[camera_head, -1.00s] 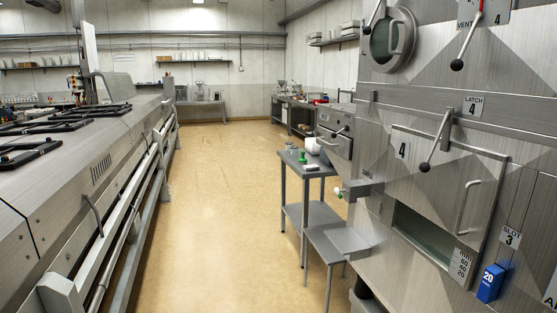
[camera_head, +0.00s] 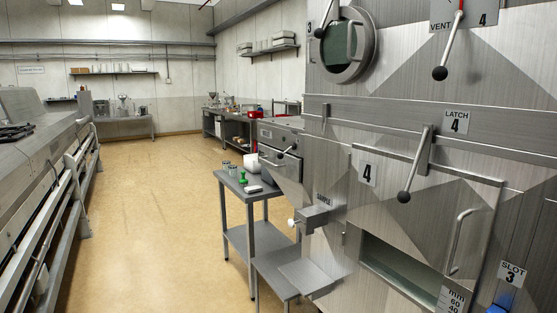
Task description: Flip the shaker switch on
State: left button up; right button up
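I cannot make out any switch labelled for the shaker. The steel hood front fills the right side, with a door marked 4 (camera_head: 428,215). A latch lever (camera_head: 415,165) with a black ball knob hangs above the door, beside the "LATCH 4" label (camera_head: 456,123). A vent lever (camera_head: 449,48) with a black ball knob is at the top right, by the "VENT 4" plate (camera_head: 484,12). A small steel box with a white knob (camera_head: 292,222) sticks out at the hood's left side. Neither of my grippers is in view.
A small steel table (camera_head: 232,188) with a green-topped item (camera_head: 242,178) stands left of the hood, with a lower steel stand (camera_head: 270,275) in front. A long steel machine (camera_head: 30,170) runs along the left. The tan floor (camera_head: 150,220) between is clear.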

aim_at(280, 155)
jog(key=i+j+z, duration=0.2)
jog(key=i, duration=0.35)
jog(key=i+j+z, duration=0.15)
jog(key=i, duration=0.45)
jog(key=i+j+z, duration=0.2)
jog(key=i, duration=0.35)
jog(key=i+j+z, duration=0.2)
jog(key=i+j, duration=0.2)
jog(key=i, duration=0.15)
